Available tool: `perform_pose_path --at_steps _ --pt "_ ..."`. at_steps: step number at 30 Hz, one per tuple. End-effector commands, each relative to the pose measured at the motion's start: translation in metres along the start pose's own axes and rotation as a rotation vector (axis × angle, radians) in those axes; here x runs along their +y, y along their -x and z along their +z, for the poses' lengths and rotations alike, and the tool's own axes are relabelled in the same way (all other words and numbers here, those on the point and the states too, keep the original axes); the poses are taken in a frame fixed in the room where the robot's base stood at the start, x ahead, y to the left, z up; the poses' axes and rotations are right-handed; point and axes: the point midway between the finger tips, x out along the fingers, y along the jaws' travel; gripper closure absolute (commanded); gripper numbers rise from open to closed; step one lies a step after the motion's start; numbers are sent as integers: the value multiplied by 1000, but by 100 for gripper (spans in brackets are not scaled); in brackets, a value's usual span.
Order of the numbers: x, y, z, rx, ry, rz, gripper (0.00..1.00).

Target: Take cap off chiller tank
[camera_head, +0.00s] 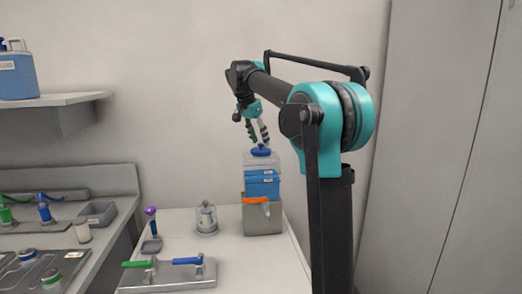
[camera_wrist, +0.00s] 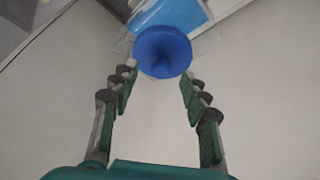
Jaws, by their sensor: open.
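The chiller tank (camera_head: 262,185) is a clear box with blue liquid on a grey base at the back of the white table. Its blue cap (camera_head: 261,151) sits on top. My gripper (camera_head: 258,139) is open and empty just above the cap, pointing down. In the wrist view the round blue cap (camera_wrist: 162,51) lies ahead of and between the tips of my open gripper (camera_wrist: 160,75), and the fingers appear apart from it. Part of the blue tank (camera_wrist: 178,14) shows behind the cap.
An orange lever (camera_head: 256,200) is on the grey base (camera_head: 262,222). A clear jar (camera_head: 206,220) and a purple-topped tool (camera_head: 151,212) stand to the left. Green and blue valve handles (camera_head: 187,261) are in front. A shelf (camera_head: 60,100) holds a blue jug (camera_head: 17,73).

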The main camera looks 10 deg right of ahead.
Motion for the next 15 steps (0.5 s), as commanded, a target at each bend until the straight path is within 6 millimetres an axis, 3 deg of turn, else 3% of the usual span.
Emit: perform_pose_path --at_steps 4,12,15 --pt "0 -15 1 0 0 0 54" --pt "0 -18 1 0 0 0 54" --pt "0 -17 1 0 0 0 67"
